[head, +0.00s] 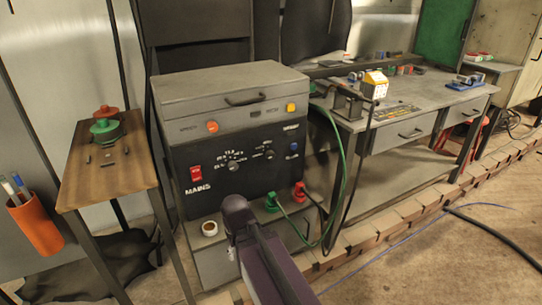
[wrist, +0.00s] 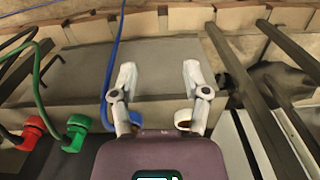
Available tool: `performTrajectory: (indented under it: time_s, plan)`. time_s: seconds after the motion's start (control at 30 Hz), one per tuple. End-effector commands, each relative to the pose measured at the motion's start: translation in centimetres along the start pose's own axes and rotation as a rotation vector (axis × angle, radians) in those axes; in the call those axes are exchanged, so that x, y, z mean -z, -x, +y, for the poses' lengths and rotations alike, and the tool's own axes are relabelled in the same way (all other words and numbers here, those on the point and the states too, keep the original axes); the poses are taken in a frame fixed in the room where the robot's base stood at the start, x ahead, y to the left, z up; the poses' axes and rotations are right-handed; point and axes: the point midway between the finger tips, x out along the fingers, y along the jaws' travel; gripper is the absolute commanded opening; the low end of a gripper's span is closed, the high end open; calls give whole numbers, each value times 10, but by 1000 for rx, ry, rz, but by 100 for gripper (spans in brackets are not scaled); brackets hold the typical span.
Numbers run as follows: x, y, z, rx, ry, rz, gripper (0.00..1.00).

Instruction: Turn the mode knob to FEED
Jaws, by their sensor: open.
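The dark front panel (head: 262,172) of the grey machine carries two small knobs with white markings, a left knob (head: 233,165) and a right knob (head: 268,155). The lettering around them is too small to read, so I cannot tell which is the mode knob or where it points. My gripper (wrist: 160,75) is open and empty in the wrist view, its two pale fingers spread apart. The knobs do not show in that view. In the head view, my purple arm is low in front of the machine, below the knobs, and the fingertips cannot be made out.
A red MAINS switch (head: 196,174) sits left on the panel. A green cable hangs at the right. A small wooden table (head: 85,187) stands left, a workbench (head: 420,120) right.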

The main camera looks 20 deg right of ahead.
Motion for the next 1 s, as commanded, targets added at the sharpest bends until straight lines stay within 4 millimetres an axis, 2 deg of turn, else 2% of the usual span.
performTrajectory:
  time_s: [0.33,0.47,0.63,0.87,1.0]
  plan:
    - [14,-3,0,106,83,78,82]
    - [30,-3,0,206,159,183,82]
    - [58,8,8,336,265,401,82]
    - [97,39,39,404,355,773,82]
    - [116,62,72,371,366,1005,82]
